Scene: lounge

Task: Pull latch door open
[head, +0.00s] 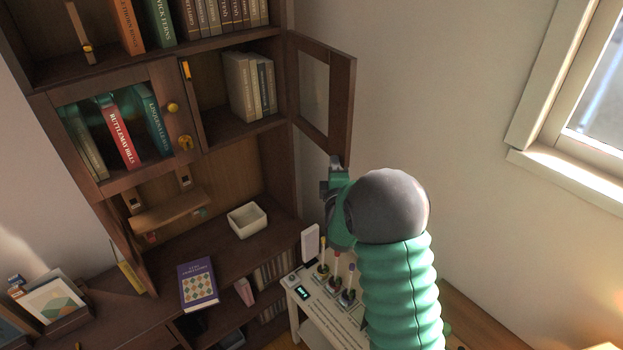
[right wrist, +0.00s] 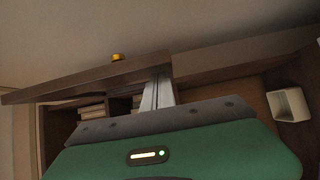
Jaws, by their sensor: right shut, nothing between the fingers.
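The glass-paned right cabinet door (head: 343,100) stands swung wide open to the right, showing the compartment behind it. The left glass door (head: 104,122) is closed. It has a round yellow knob (head: 173,107), with a yellow latch piece (head: 185,142) below it. My right gripper (head: 335,178) is just below the lower edge of the open door. It is shut and empty. In the right wrist view its fingers (right wrist: 158,92) are close to the door panel (right wrist: 85,82), which has a yellow knob (right wrist: 117,57). Contact cannot be told. My left gripper is not in view.
Books (head: 248,84) stand in the open compartment. A white bin (head: 247,220) and a purple book (head: 198,284) lie on the lower shelf top. A small white stand (head: 325,305) with several tools is below my right arm. The wall to the right is bare up to the window.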

